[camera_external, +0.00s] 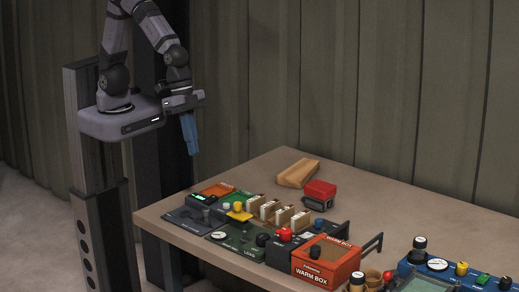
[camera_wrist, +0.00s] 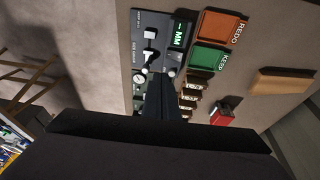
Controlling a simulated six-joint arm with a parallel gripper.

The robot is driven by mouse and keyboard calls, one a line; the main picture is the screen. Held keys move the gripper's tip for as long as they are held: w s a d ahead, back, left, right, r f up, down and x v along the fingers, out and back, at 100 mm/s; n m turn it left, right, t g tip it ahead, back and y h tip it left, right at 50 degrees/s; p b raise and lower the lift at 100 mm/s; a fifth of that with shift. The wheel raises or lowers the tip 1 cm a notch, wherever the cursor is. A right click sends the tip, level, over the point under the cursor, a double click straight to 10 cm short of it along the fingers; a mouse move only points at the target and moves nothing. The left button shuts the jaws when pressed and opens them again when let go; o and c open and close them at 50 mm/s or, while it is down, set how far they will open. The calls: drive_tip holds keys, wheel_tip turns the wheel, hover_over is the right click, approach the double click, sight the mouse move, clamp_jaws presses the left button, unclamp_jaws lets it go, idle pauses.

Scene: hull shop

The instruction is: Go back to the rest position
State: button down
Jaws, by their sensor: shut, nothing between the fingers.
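My gripper (camera_external: 190,148) is at the upper left in the external view, off the table's left end and above the tabletop's height. Its blue fingers point down and are shut, with nothing held. In the wrist view the closed fingers of my gripper (camera_wrist: 165,85) show dark in the middle, and my wrist body fills the bottom of the picture. The table (camera_external: 165,208) stands below and to the right of my gripper, clearly apart from it.
On the table are a dark control panel (camera_external: 182,219), orange and green trays, several upright cards, an orange warm box (camera_external: 318,272), a red-topped block (camera_external: 320,189) and a wooden piece (camera_external: 297,173). A blue console (camera_external: 440,268) stands at right. Space around my gripper looks clear.

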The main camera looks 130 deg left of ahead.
drive_tip(key=s+a+f+g, duration=0.1)
drive_tip(key=s+f+g, duration=0.2)
drive_tip(key=s, duration=1.3)
wheel_tip(320, 180, down, 19)
drive_tip(key=b, duration=1.9)
drive_tip(key=shift+y, duration=0.3)
drive_tip(key=shift+w, duration=0.1)
